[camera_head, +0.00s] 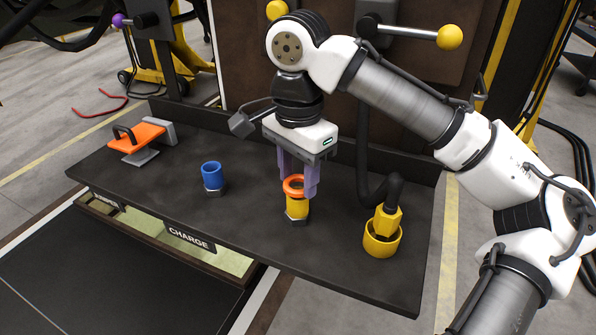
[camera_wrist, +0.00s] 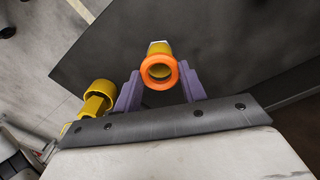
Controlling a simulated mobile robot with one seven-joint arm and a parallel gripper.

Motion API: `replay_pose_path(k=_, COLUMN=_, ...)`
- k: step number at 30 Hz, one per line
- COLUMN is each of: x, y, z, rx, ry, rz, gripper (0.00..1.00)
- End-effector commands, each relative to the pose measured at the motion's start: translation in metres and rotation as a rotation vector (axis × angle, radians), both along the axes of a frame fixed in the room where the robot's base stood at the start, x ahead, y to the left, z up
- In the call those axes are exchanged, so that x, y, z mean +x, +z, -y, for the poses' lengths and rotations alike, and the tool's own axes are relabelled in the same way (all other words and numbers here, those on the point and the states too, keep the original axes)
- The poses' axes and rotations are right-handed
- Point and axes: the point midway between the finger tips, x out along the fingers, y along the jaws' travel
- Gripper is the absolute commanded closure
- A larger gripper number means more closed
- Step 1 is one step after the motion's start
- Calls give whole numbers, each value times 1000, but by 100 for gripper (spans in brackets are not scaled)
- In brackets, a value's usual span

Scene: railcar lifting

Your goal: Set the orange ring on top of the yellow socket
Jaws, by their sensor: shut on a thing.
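The orange ring (camera_head: 293,192) is between the purple fingers of my gripper (camera_head: 298,190), which is shut on it. The ring appears at the top of the yellow socket (camera_head: 297,210), which stands upright on the dark bench. In the wrist view the ring (camera_wrist: 159,85) lies between the two fingertips (camera_wrist: 161,88), and yellow shows through its hole. The yellow socket (camera_wrist: 158,47) shows just beyond the ring there. I cannot tell whether the ring touches the socket or hovers slightly above it.
A blue socket (camera_head: 212,177) stands left on the bench (camera_head: 250,225). An orange-handled tool (camera_head: 137,136) lies at the far left. A yellow cup (camera_head: 381,242) with a yellow plug and black hose is to the right. Bare bench lies between them.

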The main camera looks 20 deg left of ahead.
Motion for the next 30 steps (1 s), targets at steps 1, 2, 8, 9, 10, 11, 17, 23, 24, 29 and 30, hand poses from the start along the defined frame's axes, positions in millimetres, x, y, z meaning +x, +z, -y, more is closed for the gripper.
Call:
replay_pose_path(k=1, x=0, y=0, z=0, rx=0, ry=0, rz=0, gripper=80)
replay_pose_path(k=2, x=0, y=-1, z=0, rx=0, ry=0, rz=0, gripper=80)
replay_pose_path(k=8, x=0, y=-7, z=0, rx=0, ry=1, rz=-1, gripper=80)
replay_pose_path(k=9, x=0, y=-8, z=0, rx=0, ry=0, rz=-1, gripper=80)
replay_pose_path(k=10, x=0, y=-9, z=0, rx=0, ry=0, rz=-1, gripper=80)
replay_pose_path(k=11, x=0, y=-10, z=0, rx=0, ry=0, rz=-1, gripper=80)
replay_pose_path(k=17, x=0, y=-10, z=0, rx=-1, ry=0, rz=0, gripper=38)
replay_pose_path(k=23, x=0, y=-10, z=0, rx=-1, ry=0, rz=0, gripper=37)
replay_pose_path(k=24, x=0, y=-10, z=0, rx=-1, ry=0, rz=0, gripper=37)
replay_pose_path(k=29, x=0, y=-1, z=0, rx=0, ry=-1, rz=1, gripper=37)
replay_pose_path(k=30, x=0, y=4, z=0, rx=-1, ry=-2, rz=2, gripper=37)
